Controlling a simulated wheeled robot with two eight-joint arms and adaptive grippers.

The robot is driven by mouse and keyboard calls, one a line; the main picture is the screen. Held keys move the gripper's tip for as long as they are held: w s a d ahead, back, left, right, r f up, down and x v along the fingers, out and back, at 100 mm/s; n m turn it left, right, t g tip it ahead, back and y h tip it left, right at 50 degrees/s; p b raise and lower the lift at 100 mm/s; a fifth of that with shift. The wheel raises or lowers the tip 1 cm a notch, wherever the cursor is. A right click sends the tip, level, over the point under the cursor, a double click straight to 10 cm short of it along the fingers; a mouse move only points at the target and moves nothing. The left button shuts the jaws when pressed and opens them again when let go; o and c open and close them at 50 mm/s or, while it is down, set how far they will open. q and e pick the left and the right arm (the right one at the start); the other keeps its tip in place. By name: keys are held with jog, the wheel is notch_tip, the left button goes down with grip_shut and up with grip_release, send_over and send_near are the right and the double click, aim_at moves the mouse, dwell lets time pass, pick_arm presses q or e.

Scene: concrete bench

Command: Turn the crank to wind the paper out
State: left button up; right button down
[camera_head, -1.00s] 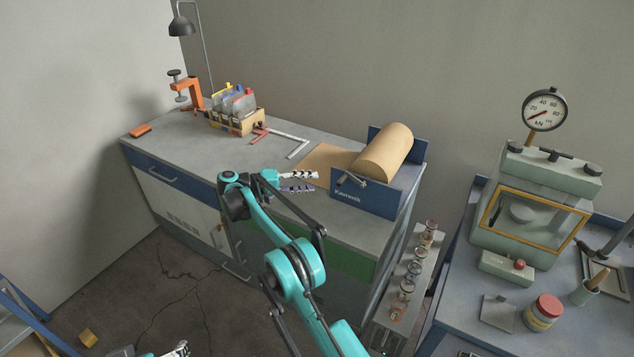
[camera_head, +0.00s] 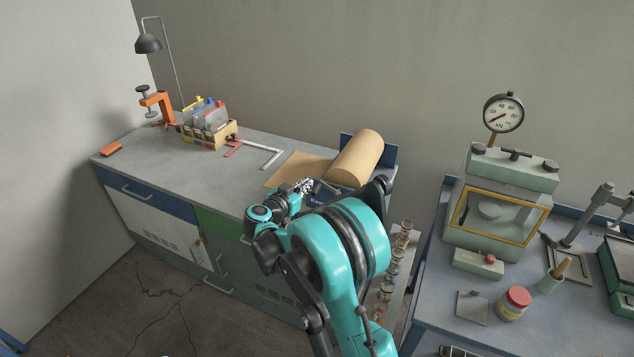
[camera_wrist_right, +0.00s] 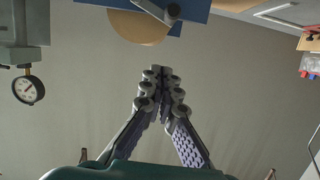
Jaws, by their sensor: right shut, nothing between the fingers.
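A thick brown paper roll (camera_head: 357,158) lies in a blue holder on the bench, with a flat brown sheet (camera_head: 293,170) at its left. The crank (camera_head: 329,187) is on the holder's near end, partly hidden by my right arm. In the right wrist view the roll's end (camera_wrist_right: 139,28) shows at the top, with the crank's dark knob (camera_wrist_right: 173,10) beside it. My right gripper (camera_head: 306,184) is just left of the crank. In the right wrist view its fingertips (camera_wrist_right: 160,74) are together and empty, apart from the knob. My left gripper is not in view.
A narrow rack of jars (camera_head: 393,265) and a green press (camera_head: 497,205) are at the right. The bench's left middle is clear.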

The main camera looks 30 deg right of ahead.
jog(key=s+m+t, duration=0.1)
jog(key=s, duration=0.2)
jog(key=b, duration=0.2)
send_over(316, 189)
jog(key=s+d, duration=0.1)
notch_tip(316, 189, down, 2)
jog(key=shift+w+a+f+y+b, duration=0.15)
jog(key=shift+f+b, duration=0.2)
jog(key=shift+f, duration=0.25)
jog(key=shift+w+f+y+b, duration=0.15)
jog(key=shift+f+b, duration=0.2)
jog(key=shift+f, duration=0.2)
jog(key=shift+a+f, duration=0.1)
jog(key=shift+f, duration=0.6)
jog(key=shift+b, duration=0.3)
jog(key=shift+w+a+f+b, duration=0.15)
jog(key=shift+f+b, duration=0.1)
jog(key=shift+f, duration=0.15)
jog(key=shift+w+a+f+b, duration=0.15)
jog(key=shift+f+b, duration=0.1)
jog(key=shift+f, duration=0.15)
jog(key=shift+r, duration=0.15)
